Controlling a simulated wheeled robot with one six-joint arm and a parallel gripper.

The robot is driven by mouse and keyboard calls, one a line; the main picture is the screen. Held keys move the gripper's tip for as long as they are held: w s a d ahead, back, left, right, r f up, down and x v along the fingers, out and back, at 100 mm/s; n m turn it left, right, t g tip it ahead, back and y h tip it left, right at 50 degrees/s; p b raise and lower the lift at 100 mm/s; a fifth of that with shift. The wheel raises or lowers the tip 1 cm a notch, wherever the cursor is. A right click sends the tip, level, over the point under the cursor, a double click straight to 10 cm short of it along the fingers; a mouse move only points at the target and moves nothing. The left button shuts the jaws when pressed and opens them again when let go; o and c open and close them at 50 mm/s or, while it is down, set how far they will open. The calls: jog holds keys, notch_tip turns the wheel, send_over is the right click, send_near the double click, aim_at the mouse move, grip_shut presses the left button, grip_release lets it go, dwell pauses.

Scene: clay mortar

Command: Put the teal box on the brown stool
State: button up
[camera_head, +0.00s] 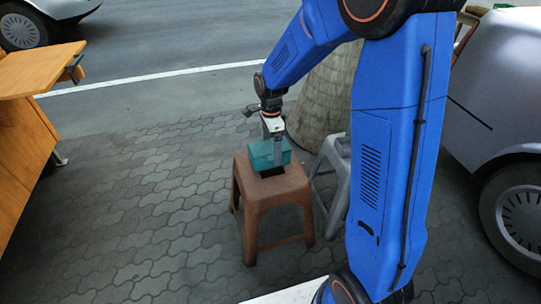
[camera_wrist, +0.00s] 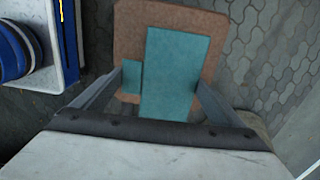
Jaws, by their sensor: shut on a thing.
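The teal box (camera_head: 268,154) is between the fingers of my gripper (camera_head: 272,150), over the seat of the brown stool (camera_head: 270,188) in the head view. A dark patch shows on the seat just below the box; I cannot tell for sure whether the box touches the seat. In the wrist view the teal box (camera_wrist: 178,70) lies between the two fingers of my gripper (camera_wrist: 163,85), with the brown seat (camera_wrist: 130,18) behind it. A smaller teal piece shows at its left side. My gripper is shut on the box. The box's near end is hidden by the wrist.
A grey stool (camera_head: 334,170) stands right of the brown one, partly behind my arm. A tree trunk (camera_head: 325,100) rises behind. An orange wooden table (camera_head: 25,120) is at the left, a silver car (camera_head: 500,95) at the right. The paving left of the stool is clear.

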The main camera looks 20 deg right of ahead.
jog(key=shift+d+f, duration=0.1)
jog(key=shift+f, duration=1.85)
jog(key=shift+f, duration=0.1)
jog(key=o, duration=1.4)
jog(key=shift+c, duration=0.2)
